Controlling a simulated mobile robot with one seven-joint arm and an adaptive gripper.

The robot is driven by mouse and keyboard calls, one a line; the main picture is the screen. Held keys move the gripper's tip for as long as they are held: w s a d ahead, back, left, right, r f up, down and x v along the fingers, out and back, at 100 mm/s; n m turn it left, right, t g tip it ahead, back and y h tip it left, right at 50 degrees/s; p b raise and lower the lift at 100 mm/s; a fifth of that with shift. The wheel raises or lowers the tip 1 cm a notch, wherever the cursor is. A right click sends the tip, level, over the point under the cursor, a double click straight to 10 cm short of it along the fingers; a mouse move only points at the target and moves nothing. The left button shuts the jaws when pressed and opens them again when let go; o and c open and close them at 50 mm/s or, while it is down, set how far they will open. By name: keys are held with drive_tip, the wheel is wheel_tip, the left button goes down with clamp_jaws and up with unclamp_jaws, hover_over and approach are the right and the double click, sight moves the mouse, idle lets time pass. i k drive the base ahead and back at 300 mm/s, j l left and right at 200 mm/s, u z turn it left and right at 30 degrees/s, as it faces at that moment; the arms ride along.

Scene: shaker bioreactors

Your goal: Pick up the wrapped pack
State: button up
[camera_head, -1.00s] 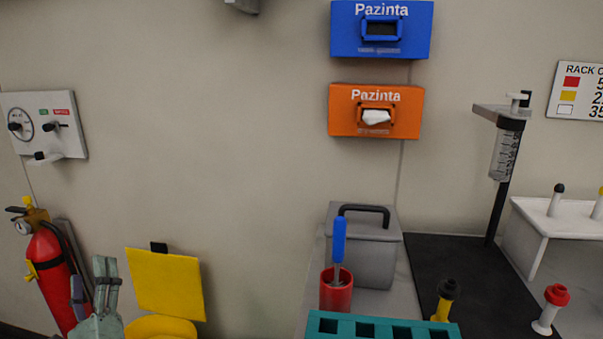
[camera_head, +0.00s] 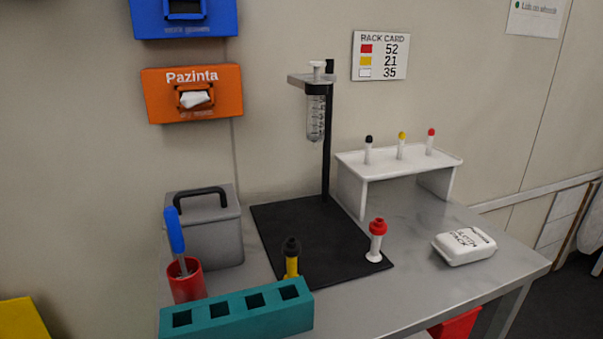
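A white wrapped pack (camera_head: 464,247) with dark lettering on it lies flat near the right end of the grey table (camera_head: 425,290). It stands apart from the other items, with bare tabletop around it. My gripper does not show in the head view at this moment.
A white stand (camera_head: 398,162) with capped vials is behind the pack. A red-capped piece (camera_head: 376,240) is on the black mat (camera_head: 340,262), left of the pack. A teal rack (camera_head: 237,315), red cup (camera_head: 187,283) and grey box (camera_head: 212,228) are further left.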

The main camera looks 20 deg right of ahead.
sight(462, 246)
drive_tip(key=k+l+z, duration=0.15)
drive_tip(key=z, duration=0.2)
drive_tip(key=k+l+z, duration=0.1)
drive_tip(key=z, duration=0.3)
drive_tip(key=k+l+z, duration=0.1)
drive_tip(key=l+z, duration=0.25)
drive_tip(key=l+u, duration=0.15)
drive_tip(key=u, duration=0.2)
drive_tip(key=i+l+u, duration=0.1)
drive_tip(key=u, duration=0.25)
drive_tip(key=l+u, duration=0.2)
drive_tip(key=u, duration=0.15)
drive_tip(key=l+u, duration=0.25)
drive_tip(key=l, duration=0.35)
drive_tip(key=k+l+u, duration=0.2)
drive_tip(key=l, duration=0.35)
drive_tip(key=k+l, duration=0.1)
drive_tip(key=l, duration=0.5)
drive_tip(key=k+l+u, duration=0.1)
drive_tip(key=l, duration=0.5)
drive_tip(key=i+l, duration=0.3)
drive_tip(key=i, duration=0.1)
